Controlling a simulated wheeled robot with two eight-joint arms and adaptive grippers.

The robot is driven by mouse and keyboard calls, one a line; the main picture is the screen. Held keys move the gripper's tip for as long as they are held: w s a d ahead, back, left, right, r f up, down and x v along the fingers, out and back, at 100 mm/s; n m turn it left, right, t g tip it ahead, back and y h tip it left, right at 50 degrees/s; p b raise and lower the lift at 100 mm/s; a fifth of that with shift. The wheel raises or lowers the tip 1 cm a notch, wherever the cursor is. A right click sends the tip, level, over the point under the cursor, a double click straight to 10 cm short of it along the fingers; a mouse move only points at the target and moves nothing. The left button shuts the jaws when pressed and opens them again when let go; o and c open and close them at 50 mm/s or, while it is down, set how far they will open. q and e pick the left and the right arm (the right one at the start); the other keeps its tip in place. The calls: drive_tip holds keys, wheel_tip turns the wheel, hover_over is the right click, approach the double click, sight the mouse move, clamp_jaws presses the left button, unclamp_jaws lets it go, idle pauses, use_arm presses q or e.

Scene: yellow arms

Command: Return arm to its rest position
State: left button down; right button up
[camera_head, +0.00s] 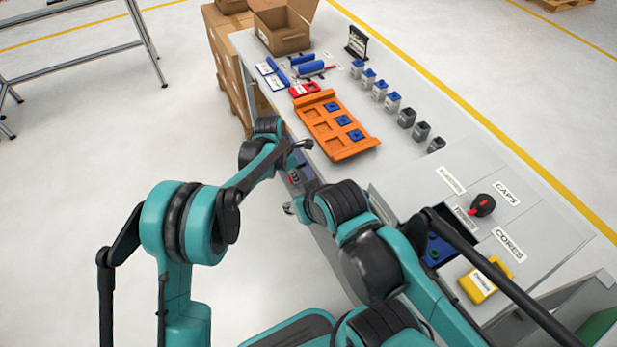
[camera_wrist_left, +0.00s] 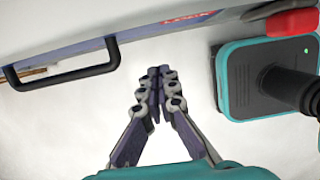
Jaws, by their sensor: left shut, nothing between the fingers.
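My left arm (camera_head: 250,152) comes in from the left, bent at the elbow, with its forearm reaching to the near edge of the workbench (camera_head: 410,172). My left gripper (camera_head: 303,145) is small in the head view, beside the orange tray. In the left wrist view its fingers (camera_wrist_left: 158,73) meet at the tips, shut and empty, with pale floor behind them. My right arm (camera_head: 343,203) is folded in the foreground. A small grey tip (camera_head: 289,208) beside it seems to be my right gripper, mostly hidden by the arm; its jaws cannot be made out.
The orange tray (camera_head: 340,152) holds blue parts. A row of small grey and blue parts (camera_head: 380,90) stands behind it. Cardboard boxes (camera_head: 228,60) stand at the bench's far end. In the left wrist view a black handle (camera_wrist_left: 62,76) runs along the bench side.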

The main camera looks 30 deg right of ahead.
use_arm(q)
drive_tip(key=p+v, duration=0.2)
drive_tip(key=v, duration=0.7)
drive_tip(key=shift+p, duration=0.35)
